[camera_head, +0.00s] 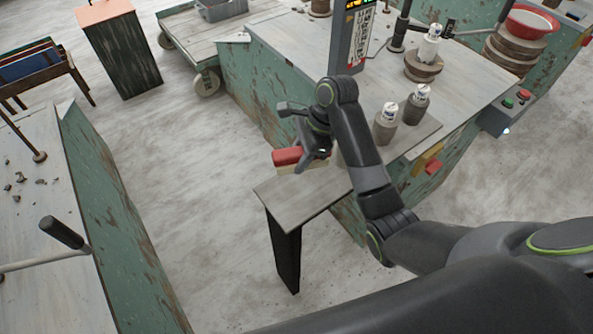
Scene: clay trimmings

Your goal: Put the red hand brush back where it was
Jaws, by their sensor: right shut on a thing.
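The red hand brush (286,156) shows just past the far edge of the small grey stand top (300,196), with pale bristles below its red part. My right gripper (308,154) is shut on the brush, and its fingers and wrist hide the brush's right part. I cannot tell whether the bristles touch the stand top or hang clear of it. Small dark clay trimmings (20,178) lie scattered on the bench at the left (38,205). My left gripper is not in view.
A dark display post (347,45) rises behind the gripper. A lever with a black grip (62,232) juts over the left bench. Open floor (190,170) lies between the benches.

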